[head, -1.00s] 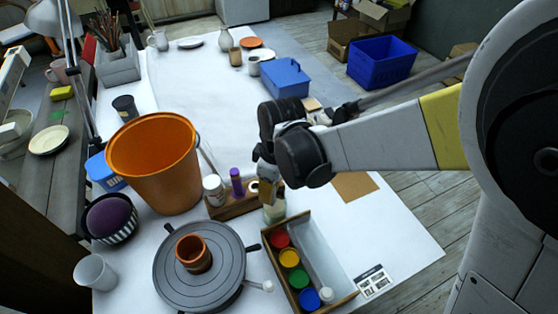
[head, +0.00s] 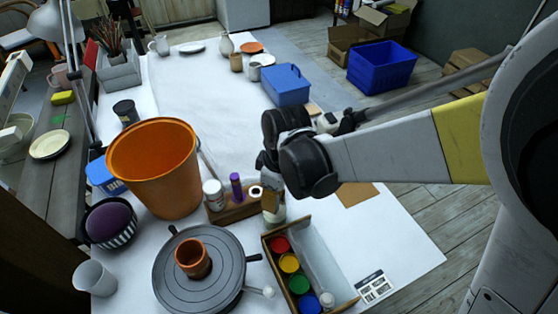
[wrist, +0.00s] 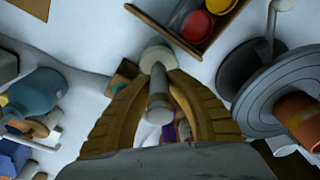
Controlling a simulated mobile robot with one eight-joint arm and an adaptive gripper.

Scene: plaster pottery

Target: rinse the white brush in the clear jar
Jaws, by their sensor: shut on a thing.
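My gripper (head: 270,200) is pointed down over the clear jar (head: 275,214), which stands between the wooden holder and the paint box. In the wrist view the two tan fingers (wrist: 160,85) close around a pale grey, rod-like thing (wrist: 158,104), which I take to be the white brush. Its far end overlaps a pale round shape (wrist: 157,55), which seems to be the jar. The fingers hide most of the brush in the head view. I cannot tell whether its tip is inside the jar.
The paint box (head: 313,268), with several coloured pots, is close in front. The wooden holder (head: 229,212) carries a white bottle (head: 213,193) and a purple one (head: 236,184). A grey turntable (head: 190,285) and an orange bucket (head: 150,165) are left.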

